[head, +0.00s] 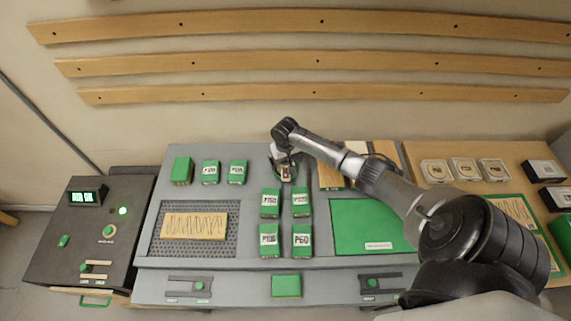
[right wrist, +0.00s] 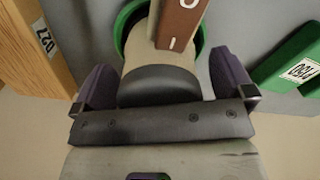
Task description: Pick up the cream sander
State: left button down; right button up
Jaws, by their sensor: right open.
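The cream sander (right wrist: 140,45) stands in a green ring holder (right wrist: 203,40) in the right wrist view. It has a dark grey rounded part and a brown strip with switch marks. My right gripper (right wrist: 163,78) is open, with one dark purple finger on each side of the sander; I cannot tell whether either touches it. In the head view the right gripper (head: 284,165) is at the back middle of the grey bench, and the arm largely hides the sander there. My left gripper is not in view.
Green blocks labelled with grits (head: 270,202) stand in front of the holder, with more at the back left (head: 210,172). A scribbled wooden board (head: 194,226) lies on a perforated mat at left. A green pad (head: 365,228) lies at right. Wooden strips (right wrist: 38,50) stand close beside the gripper.

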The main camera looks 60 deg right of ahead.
jog(key=shift+r, duration=0.1)
jog(key=c, duration=1.4)
jog(key=shift+r, duration=0.45)
jog(key=r, duration=0.3)
jog(key=shift+s+r+p, duration=0.2)
jog(key=shift+r+p, duration=0.05)
jog(key=shift+p, duration=0.05)
jog(key=s+r, duration=0.2)
jog(key=s, duration=0.1)
jog(key=s+d+r, duration=0.1)
jog(key=s+r, duration=0.1)
jog(key=s, duration=0.2)
jog(key=s+d+r+p, duration=0.1)
jog(key=s+r, duration=0.1)
jog(key=s, duration=0.2)
jog(key=shift+d+r, duration=0.15)
jog(key=shift+r, duration=0.1)
